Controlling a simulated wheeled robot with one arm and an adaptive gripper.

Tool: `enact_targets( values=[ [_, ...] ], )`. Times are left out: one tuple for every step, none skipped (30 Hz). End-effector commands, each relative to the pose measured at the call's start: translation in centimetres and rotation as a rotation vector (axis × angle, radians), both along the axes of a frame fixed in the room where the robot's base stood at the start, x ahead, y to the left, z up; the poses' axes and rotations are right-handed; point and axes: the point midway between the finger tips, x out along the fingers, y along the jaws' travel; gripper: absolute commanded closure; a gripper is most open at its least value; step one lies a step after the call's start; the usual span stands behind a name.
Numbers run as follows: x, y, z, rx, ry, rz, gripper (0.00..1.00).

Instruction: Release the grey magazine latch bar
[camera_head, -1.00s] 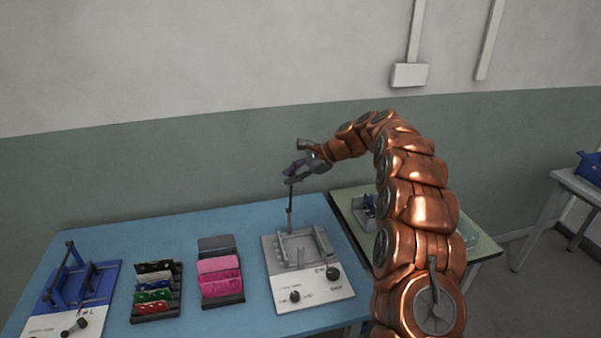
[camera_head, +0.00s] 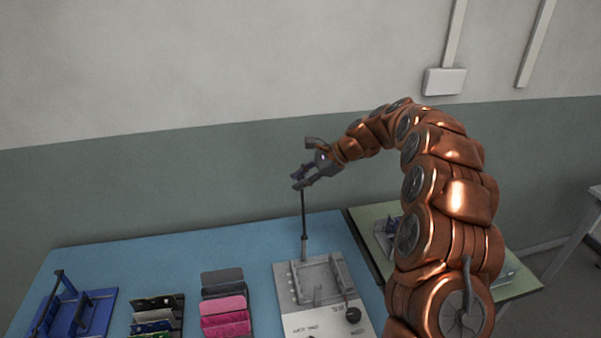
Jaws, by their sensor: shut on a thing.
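The grey magazine (camera_head: 283,290) stands on the blue table, with a light front panel and a dark knob at its lower right. Its latch bar (camera_head: 304,218) is a thin dark upright rod at the magazine's back left, with a thicker grey lower part. My gripper (camera_head: 302,184) is at the top of this bar, its fingers shut on the bar's upper end. The exact contact is small and partly hidden by the fingers.
A blue fixture (camera_head: 98,300) with its own upright bar stands at the far left. A rack of coloured boards (camera_head: 158,312) and a rack of pink and dark boards (camera_head: 224,305) stand between. A green table (camera_head: 368,222) is behind my arm.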

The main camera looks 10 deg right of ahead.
Motion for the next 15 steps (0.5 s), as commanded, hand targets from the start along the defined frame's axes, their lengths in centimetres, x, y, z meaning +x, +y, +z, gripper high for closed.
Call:
enact_targets(
  values=[
    [0.09,-0.18,-0.26,-0.005,0.001,-0.005,1.00],
    [0.09,-0.23,-0.28,-0.005,0.002,-0.005,1.00],
    [0.10,-0.28,-0.31,-0.005,0.003,-0.006,1.00],
    [0.11,-0.32,-0.32,-0.005,0.003,-0.008,1.00],
    [0.12,-0.35,-0.35,-0.006,0.003,-0.008,1.00],
    [0.14,-0.39,-0.36,-0.005,0.003,-0.009,1.00],
    [0.15,-0.41,-0.36,-0.005,0.003,-0.009,1.00],
    [0.16,-0.43,-0.37,-0.006,0.002,-0.010,1.00],
    [0.18,-0.45,-0.37,-0.006,0.002,-0.010,1.00],
    [0.19,-0.47,-0.38,-0.006,0.001,-0.011,1.00],
    [0.20,-0.47,-0.39,-0.006,0.001,-0.011,1.00],
    [0.21,-0.49,-0.38,-0.007,0.001,-0.011,0.73],
    [0.22,-0.49,-0.39,-0.007,0.001,-0.012,0.70],
    [0.23,-0.50,-0.39,-0.007,0.001,-0.012,0.67],
    [0.23,-0.50,-0.39,-0.007,0.001,-0.012,0.63]
  ],
)
